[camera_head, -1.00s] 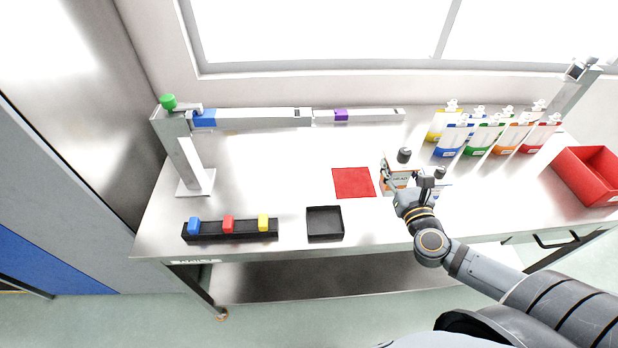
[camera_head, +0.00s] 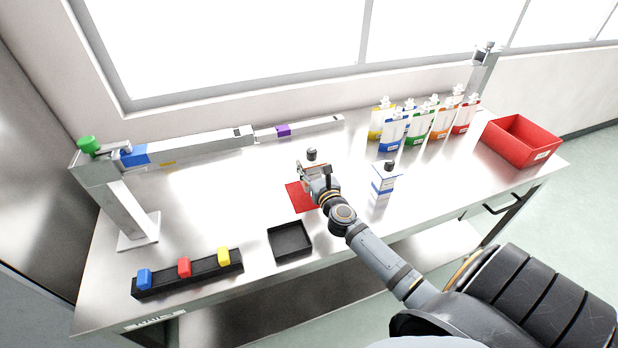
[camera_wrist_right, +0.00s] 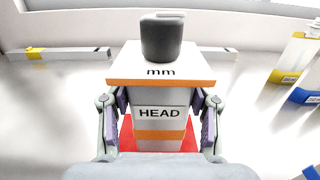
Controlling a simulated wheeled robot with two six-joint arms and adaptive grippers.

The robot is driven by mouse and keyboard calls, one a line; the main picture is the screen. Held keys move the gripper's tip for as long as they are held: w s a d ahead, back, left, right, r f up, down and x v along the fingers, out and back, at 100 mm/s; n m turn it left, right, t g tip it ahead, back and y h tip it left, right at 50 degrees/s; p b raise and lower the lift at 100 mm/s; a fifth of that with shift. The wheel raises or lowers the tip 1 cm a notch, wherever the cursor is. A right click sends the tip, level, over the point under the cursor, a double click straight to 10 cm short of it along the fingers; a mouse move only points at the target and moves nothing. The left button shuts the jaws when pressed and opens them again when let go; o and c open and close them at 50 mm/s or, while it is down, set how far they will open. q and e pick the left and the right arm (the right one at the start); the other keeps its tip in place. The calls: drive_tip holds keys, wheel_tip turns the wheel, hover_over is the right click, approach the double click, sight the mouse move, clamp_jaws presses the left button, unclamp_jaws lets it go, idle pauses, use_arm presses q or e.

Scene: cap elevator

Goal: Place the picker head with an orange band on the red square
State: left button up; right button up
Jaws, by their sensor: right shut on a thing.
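The picker head with an orange band (camera_wrist_right: 160,122) is a white block marked HEAD with a black knob on top. My right gripper (camera_head: 318,178) is shut on it, one finger on each side in the right wrist view. In the head view, the picker head (camera_head: 312,168) is upright and partly hidden by my gripper. The red square (camera_head: 298,198) lies flat on the bench, partly covered by my gripper. In the wrist view, red (camera_wrist_right: 126,135) shows on both sides of the block's lower part. I cannot tell whether its base touches the square. My left gripper is not in view.
A similar blue-banded head (camera_head: 384,180) stands to the right. A black tray (camera_head: 290,240) and a rack (camera_head: 190,275) with coloured blocks lie in front. Several coloured pouches (camera_head: 425,120) and a red bin (camera_head: 522,140) stand right. A rail (camera_head: 200,145) runs along the back.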

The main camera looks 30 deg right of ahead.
sight(309, 174)
drive_tip(key=shift+w+f, duration=0.55)
drive_tip(key=shift+f, duration=0.1)
wheel_tip(309, 174, down, 3)
drive_tip(key=shift+r+b, duration=0.1)
drive_tip(key=shift+b, duration=1.05)
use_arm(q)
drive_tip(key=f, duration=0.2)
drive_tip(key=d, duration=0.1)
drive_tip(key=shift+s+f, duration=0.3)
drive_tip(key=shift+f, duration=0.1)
use_arm(e)
drive_tip(key=shift+f, duration=0.25)
drive_tip(key=o, duration=1.5)
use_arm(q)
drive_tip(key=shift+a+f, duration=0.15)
